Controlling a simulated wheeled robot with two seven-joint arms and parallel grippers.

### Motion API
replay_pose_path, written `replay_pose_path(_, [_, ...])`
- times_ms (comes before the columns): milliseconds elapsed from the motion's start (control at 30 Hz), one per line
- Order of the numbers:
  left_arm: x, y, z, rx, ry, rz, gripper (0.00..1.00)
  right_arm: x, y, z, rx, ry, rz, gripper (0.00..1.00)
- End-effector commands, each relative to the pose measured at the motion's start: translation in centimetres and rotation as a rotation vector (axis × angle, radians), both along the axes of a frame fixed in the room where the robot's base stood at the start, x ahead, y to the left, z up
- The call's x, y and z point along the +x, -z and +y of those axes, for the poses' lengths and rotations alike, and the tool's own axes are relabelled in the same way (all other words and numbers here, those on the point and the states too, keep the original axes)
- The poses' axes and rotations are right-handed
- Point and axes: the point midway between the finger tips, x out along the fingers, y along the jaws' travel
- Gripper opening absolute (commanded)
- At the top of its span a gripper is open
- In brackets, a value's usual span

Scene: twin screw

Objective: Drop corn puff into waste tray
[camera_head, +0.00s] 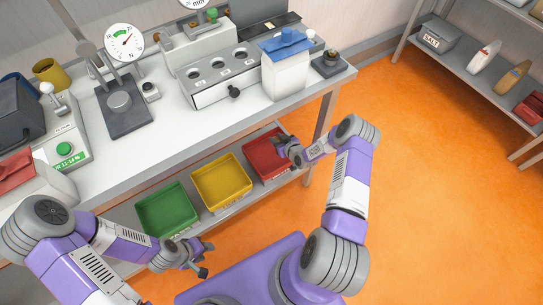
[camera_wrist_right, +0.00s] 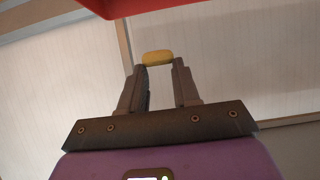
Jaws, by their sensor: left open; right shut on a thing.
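The yellow corn puff (camera_wrist_right: 157,57) is pinched between the fingertips of my right gripper (camera_wrist_right: 158,66) in the right wrist view. In the head view my right gripper (camera_head: 284,146) is at the red tray (camera_head: 259,163) on the lower shelf, over its right part. The puff cannot be made out there. A red edge (camera_wrist_right: 150,5) crosses the top of the right wrist view. My left gripper (camera_head: 207,260) is open and empty, in front of the shelf near the green tray. Which tray is the waste tray cannot be read from the labels.
A green tray (camera_head: 166,208) and a yellow tray (camera_head: 221,180) stand left of the red one on the shelf. The white worktop (camera_head: 190,125) above holds a force gauge (camera_head: 124,42), a block with several holes (camera_head: 218,75) and a blue-topped bag (camera_head: 286,70). The orange floor at right is clear.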

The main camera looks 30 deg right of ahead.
Motion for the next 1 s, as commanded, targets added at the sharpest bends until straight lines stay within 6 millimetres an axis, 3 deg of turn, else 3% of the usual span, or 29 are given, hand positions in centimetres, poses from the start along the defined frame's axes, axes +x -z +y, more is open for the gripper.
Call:
replay_pose_path(33, [0.0,0.9,0.0,0.000,0.000,0.000,0.43,0.0,1.1,0.0,0.001,0.000,0.000,0.17])
replay_pose_path(233, [0.0,2.4,0.0,0.000,0.000,0.000,0.43,0.0,3.3,0.0,0.001,0.000,0.000,0.17])
replay_pose_path(600, [0.0,2.6,0.0,0.000,0.000,-0.001,0.43,0.0,3.7,0.0,0.000,0.000,0.000,0.17])
replay_pose_path(633, [0.0,2.6,0.0,0.000,0.000,-0.001,0.43,0.0,3.7,0.0,0.000,0.000,0.000,0.36])
replay_pose_path(800, [0.0,2.6,0.0,0.000,0.000,-0.001,0.43,0.0,3.7,0.0,0.000,-0.001,0.000,0.61])
replay_pose_path(1000, [0.0,2.6,0.0,0.000,0.000,-0.001,0.43,0.0,3.7,0.0,0.000,-0.001,0.000,0.61])
